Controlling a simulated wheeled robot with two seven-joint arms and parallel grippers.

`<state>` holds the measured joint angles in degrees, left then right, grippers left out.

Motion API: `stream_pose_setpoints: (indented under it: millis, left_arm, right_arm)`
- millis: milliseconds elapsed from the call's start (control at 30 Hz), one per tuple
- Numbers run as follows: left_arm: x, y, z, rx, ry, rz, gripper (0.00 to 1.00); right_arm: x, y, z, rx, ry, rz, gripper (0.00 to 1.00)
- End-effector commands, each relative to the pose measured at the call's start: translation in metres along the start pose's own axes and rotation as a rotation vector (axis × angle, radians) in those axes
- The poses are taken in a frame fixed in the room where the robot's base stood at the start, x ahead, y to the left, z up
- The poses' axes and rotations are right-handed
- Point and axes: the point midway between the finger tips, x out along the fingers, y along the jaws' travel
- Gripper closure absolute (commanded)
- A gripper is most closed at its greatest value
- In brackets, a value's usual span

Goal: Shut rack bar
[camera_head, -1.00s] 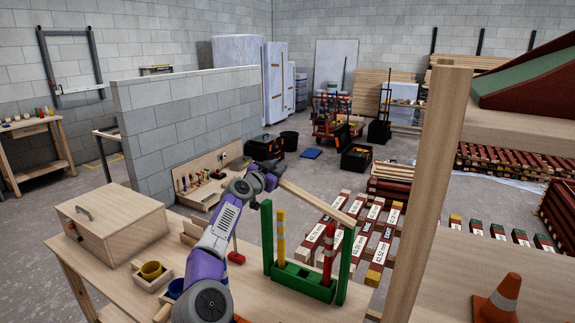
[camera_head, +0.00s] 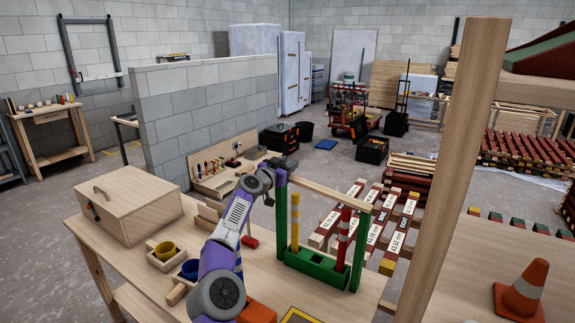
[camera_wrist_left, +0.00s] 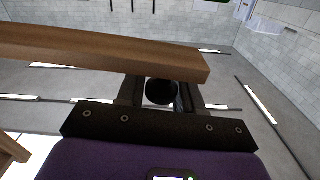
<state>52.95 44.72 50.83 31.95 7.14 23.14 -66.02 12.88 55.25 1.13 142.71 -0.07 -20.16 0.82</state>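The pale wooden rack bar (camera_head: 325,193) spans the tops of the two green posts, lying at or very close to both. My left gripper (camera_head: 279,172) is at the bar's left end. In the left wrist view the bar (camera_wrist_left: 100,52) crosses in front of the fingers and hides their tips, so their opening and grip are unclear. My right gripper is not in view.
A wooden box (camera_head: 128,205) stands at the table's left, with yellow (camera_head: 165,250) and blue (camera_head: 190,268) cups nearby. A red mallet (camera_head: 249,240) lies left of the rack. A tall wooden post (camera_head: 455,170) and an orange cone (camera_head: 524,290) are on the right.

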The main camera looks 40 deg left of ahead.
Motion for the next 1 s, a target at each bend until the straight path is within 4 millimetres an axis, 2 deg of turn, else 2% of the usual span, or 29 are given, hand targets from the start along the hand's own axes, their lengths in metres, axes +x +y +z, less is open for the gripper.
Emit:
stream_pose_setpoints:
  millis: [33, 100, 367, 533, 800, 1000]
  left_arm:
    - [0.000, 0.000, 0.000, 0.000, 0.000, 0.000, 0.56]
    - [0.000, 0.000, 0.000, 0.000, 0.000, 0.000, 0.47]
    - [0.000, 0.000, 0.000, 0.001, 0.000, 0.001, 0.47]
    - [-0.007, -0.001, 0.002, 0.002, 0.001, 0.000, 0.47]
    - [-0.039, -0.001, 0.004, 0.003, 0.000, -0.002, 0.47]
    - [-0.064, -0.001, 0.003, 0.003, 0.000, -0.002, 0.47]
  right_arm:
    - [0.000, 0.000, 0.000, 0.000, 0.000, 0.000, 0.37]
    - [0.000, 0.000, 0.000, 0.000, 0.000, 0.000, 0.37]
    - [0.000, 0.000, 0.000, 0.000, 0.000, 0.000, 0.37]
    - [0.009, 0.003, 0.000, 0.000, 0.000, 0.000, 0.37]
    - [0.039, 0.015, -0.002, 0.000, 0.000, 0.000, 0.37]
    - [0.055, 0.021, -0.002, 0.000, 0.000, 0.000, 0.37]
